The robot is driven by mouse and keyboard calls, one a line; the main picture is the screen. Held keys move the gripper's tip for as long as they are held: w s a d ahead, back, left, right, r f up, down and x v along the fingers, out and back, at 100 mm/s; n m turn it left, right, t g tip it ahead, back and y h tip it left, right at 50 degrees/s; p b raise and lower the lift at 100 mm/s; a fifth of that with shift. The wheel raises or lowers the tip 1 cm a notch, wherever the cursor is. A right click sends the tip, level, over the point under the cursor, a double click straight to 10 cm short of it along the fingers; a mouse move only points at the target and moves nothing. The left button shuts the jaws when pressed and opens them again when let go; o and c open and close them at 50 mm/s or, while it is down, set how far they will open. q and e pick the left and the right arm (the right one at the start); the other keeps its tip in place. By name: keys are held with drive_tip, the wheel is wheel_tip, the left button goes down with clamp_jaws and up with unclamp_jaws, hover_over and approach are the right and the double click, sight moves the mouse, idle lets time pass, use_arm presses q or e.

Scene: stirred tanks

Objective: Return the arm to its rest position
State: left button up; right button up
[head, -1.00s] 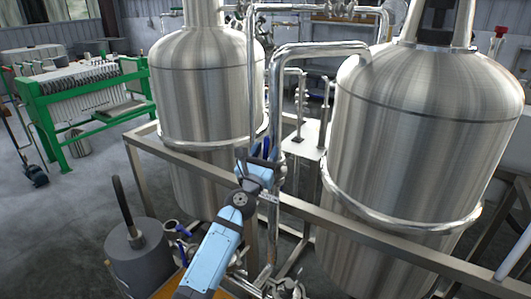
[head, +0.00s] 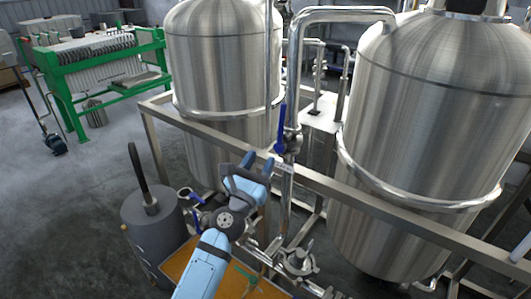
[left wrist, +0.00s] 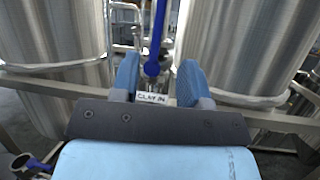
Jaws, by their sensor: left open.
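My left gripper (head: 246,163) is open and empty in the head view, in front of the frame rail between the two tanks. Its two blue-padded fingers also show in the left wrist view (left wrist: 158,78), spread apart. A blue valve handle (head: 281,128) stands upright on the pipe just beyond and to the right of the gripper. In the left wrist view the handle (left wrist: 155,42) stands beyond the gap between the fingers, with a white label below it. The gripper looks apart from the handle. My right gripper is not in view.
A left steel tank (head: 222,70) and a right steel tank (head: 425,130) stand behind a metal frame rail (head: 385,205). A grey cylindrical motor or vessel (head: 152,225) and pipe valves (head: 298,262) are low near my arm. Open floor lies at left, before a green filter press (head: 105,70).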

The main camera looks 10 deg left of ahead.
use_arm(q)
drive_tip(key=shift+s+f, duration=0.1)
drive_tip(key=s+f+m+g+p, duration=0.1)
drive_tip(key=s+f+m+g, duration=0.2)
drive_tip(key=s+f+m, duration=0.45)
drive_tip(key=s+f+m+g, duration=0.3)
drive_tip(key=s+f+m, duration=0.2)
drive_tip(key=f+m, duration=0.6)
drive_tip(key=s+a+f+m+g+y, duration=0.1)
drive_tip(key=s+a+f+m+g, duration=0.1)
drive_tip(key=s+f+m, duration=0.4)
drive_tip(key=s+a+f+m+g+p, duration=0.1)
drive_tip(key=s+a+f+m+g, duration=0.1)
drive_tip(key=s+f+m, duration=0.4)
drive_tip(key=s+m+g, duration=0.1)
drive_tip(key=s+m, duration=0.4)
drive_tip(key=shift+s+a+f+y, duration=0.3)
drive_tip(key=shift+s+f+y, duration=0.1)
